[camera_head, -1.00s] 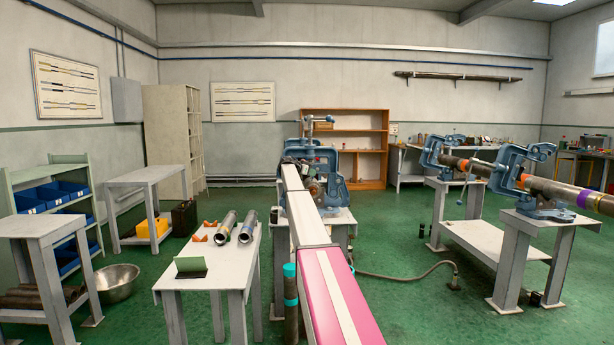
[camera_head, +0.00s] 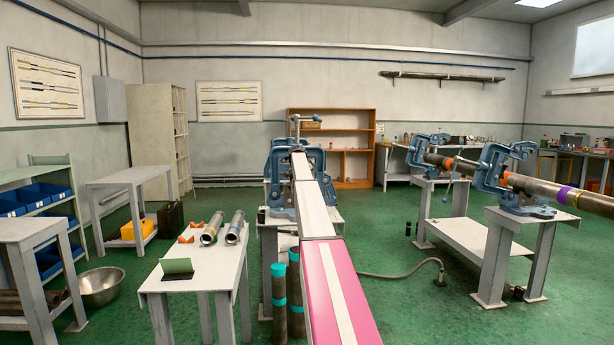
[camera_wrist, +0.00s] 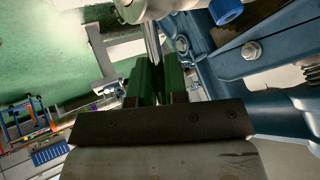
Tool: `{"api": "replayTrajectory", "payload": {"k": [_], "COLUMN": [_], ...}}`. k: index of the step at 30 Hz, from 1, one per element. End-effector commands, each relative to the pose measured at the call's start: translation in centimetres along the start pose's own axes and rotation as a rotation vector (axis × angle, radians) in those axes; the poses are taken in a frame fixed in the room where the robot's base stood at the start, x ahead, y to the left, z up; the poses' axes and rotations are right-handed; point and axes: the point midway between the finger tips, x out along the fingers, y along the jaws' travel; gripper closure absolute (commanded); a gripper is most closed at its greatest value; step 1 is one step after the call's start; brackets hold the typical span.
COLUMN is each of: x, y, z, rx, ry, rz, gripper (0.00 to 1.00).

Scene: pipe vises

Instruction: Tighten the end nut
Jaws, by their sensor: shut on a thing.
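My gripper (camera_wrist: 159,64) shows in the wrist view with two green fingers reaching up from a dark crossbar. The fingers are shut on a thin shiny metal bar (camera_wrist: 152,38), which runs up to a pale round metal part (camera_wrist: 150,7). Whether this part is the end nut I cannot tell. The blue vise (camera_wrist: 275,55) fills the right of the wrist view, close to the fingers. In the head view the vise (camera_head: 279,165) stands straight ahead, with a T-shaped screw handle (camera_head: 306,119) on top. My arm hides its middle and my gripper there.
A grey table (camera_head: 215,278) at front left holds two metal tubes (camera_head: 222,229) and a green angled plate (camera_head: 177,268). Dark cylinders with teal bands (camera_head: 280,300) stand beside my arm. Two more vises (camera_head: 508,180) hold a long pipe (camera_head: 545,190) on the right. Green floor lies between.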

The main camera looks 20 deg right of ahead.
Motion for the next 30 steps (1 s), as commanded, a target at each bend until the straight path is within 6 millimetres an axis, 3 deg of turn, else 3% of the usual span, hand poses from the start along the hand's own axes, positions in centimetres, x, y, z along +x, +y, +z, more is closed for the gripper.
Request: {"api": "replayTrajectory", "payload": {"k": [14, 15, 17, 30], "x": [0.62, 0.64, 0.64, -0.17], "y": [0.87, 0.89, 0.89, 0.48], "z": [-0.12, -0.13, -0.12, -0.12], "rx": [0.020, 0.020, 0.019, 0.015], "ry": [-0.018, -0.017, -0.017, -0.015], "rz": [0.009, 0.009, 0.010, 0.002], "gripper": [1.00, 0.83, 0.63, 0.62]}}
